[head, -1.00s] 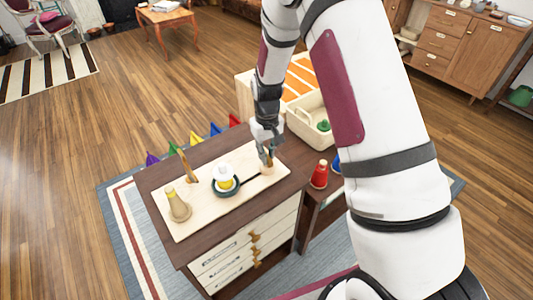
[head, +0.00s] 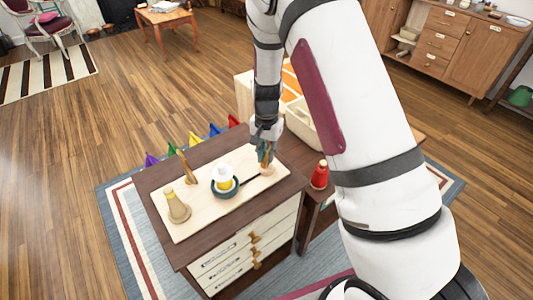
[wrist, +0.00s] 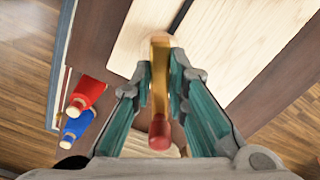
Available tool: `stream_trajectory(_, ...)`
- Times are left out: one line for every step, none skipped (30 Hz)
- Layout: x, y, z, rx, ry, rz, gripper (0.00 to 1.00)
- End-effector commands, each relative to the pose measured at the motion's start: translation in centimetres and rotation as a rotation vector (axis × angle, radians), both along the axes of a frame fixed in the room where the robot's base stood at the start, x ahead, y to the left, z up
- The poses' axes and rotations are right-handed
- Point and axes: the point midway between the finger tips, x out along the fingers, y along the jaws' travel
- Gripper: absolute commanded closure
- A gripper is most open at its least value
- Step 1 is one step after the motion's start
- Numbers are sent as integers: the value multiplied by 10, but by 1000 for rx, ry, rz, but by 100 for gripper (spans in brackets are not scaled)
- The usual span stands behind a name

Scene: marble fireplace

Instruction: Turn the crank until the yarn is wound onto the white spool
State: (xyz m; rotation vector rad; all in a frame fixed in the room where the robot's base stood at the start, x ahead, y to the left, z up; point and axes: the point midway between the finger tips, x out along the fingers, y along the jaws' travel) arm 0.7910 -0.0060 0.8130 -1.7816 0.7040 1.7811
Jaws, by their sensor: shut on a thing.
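The white spool (head: 221,171) stands upright on a pale wooden board (head: 205,207), with yellow low on its side and a dark green ring around its foot. A dark strip runs from the ring toward the crank. My gripper (head: 266,158) is at the board's right end. In the wrist view my gripper (wrist: 160,75) is shut on the crank (wrist: 158,95), a brass-coloured bar with a red knob. A tan cone (head: 178,209) with a yellow top stands at the board's left end. I cannot make out a yarn strand.
The board lies on a dark brown cabinet (head: 160,250). A wooden post (head: 187,167) stands at the board's back. A red cone (head: 319,175) stands to the right; a blue cone (wrist: 75,128) shows in the wrist view. A cream crate (head: 303,125) is behind my arm.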

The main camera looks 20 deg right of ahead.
Motion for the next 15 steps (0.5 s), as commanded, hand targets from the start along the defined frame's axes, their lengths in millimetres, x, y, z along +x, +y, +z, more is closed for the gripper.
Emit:
stream_trajectory(0,0,0,-1,1,-25,100)
stream_trajectory(0,0,0,-1,1,-42,100)
stream_trajectory(0,0,0,-1,1,-60,100)
stream_trajectory(0,0,0,-1,1,-74,100)
stream_trajectory(0,0,0,-1,1,-87,100)
stream_trajectory(0,0,0,0,0,-101,100)
stream_trajectory(0,0,0,0,0,-110,100)
stream_trajectory(0,0,0,0,0,-119,100)
stream_trajectory(0,0,0,-1,1,-128,100)
stream_trajectory(0,0,0,-1,1,-134,100)
stream_trajectory(0,0,0,-1,1,-139,100)
stream_trajectory(0,0,0,0,1,-145,100)
stream_trajectory(0,0,0,0,1,-149,100)
stream_trajectory(0,0,0,0,1,-152,100)
stream_trajectory(0,0,0,0,1,-155,100)
